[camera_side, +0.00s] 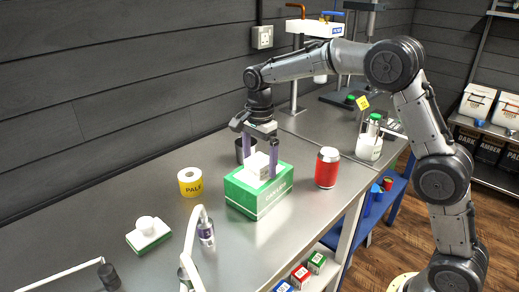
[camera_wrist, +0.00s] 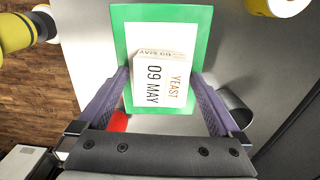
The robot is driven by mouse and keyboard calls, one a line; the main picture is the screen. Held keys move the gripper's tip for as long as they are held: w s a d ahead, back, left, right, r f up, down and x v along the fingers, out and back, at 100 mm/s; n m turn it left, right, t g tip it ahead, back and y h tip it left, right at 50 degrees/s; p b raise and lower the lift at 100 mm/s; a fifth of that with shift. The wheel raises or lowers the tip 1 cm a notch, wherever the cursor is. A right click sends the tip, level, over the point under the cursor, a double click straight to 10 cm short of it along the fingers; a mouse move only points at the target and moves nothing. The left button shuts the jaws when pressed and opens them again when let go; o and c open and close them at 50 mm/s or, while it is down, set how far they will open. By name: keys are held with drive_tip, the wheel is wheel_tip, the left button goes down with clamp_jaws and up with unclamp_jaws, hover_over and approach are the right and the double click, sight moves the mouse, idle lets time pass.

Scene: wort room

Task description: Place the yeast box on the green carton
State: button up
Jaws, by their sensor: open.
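The yeast box (camera_side: 257,165) is a small white box on top of the green carton (camera_side: 262,200). In the wrist view the yeast box (camera_wrist: 158,80) shows the print "YEAST 09 MAY" and lies inside the green border of the carton's top (camera_wrist: 194,18). My gripper (camera_side: 260,165) is directly above the carton, pointing down, with its purple fingers on either side of the box. In the wrist view my gripper (camera_wrist: 160,92) is open, with the box between its fingers. I cannot tell whether a finger touches the box.
A yellow roll (camera_side: 190,182) is to the left.

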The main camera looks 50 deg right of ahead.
sight(261, 160)
wheel_tip(261, 160, up, 12)
idle(0.4)
drive_tip(key=s+r+n+t, duration=0.3)
drive_tip(key=s+n, duration=0.6)
drive_tip(key=s, duration=0.7)
drive_tip(key=s+f+n+t, duration=0.1)
drive_tip(key=s+f+n, duration=0.3)
drive_tip(key=s, duration=0.3)
drive_tip(key=s+d+f+n+t, duration=0.1)
drive_tip(key=s+f+n, duration=0.3)
drive_tip(key=s, duration=0.4)
drive_tip(key=shift+s+f+n+t, duration=0.25)
drive_tip(key=shift+s+n+t, duration=0.05)
drive_tip(key=shift+n, duration=0.2)
